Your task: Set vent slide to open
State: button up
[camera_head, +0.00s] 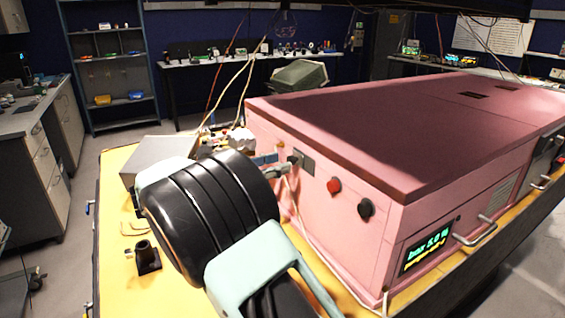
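The pink foam enclosure (350,215) with a dark red lid stands on the yellow table. Its left face carries a small grey plate (308,164) with a dark knob beside its left edge; this may be the vent slide, but I cannot tell its setting. A red button (334,185) and a black round knob (366,208) sit further right on that face. My arm reaches in from the bottom. The tip of my gripper (279,170) shows past the black arm link, close to the plate's left side. Most of the gripper is hidden, and contact is unclear.
A grey box (158,158) stands on the yellow table (115,205) left of my arm, with a small black holder (147,257) in front. Cables hang behind the arm and run along the enclosure's base. Handles (474,235) project from the enclosure's front.

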aim_at(294, 160)
jog(key=shift+x, duration=1.3)
grip_shut()
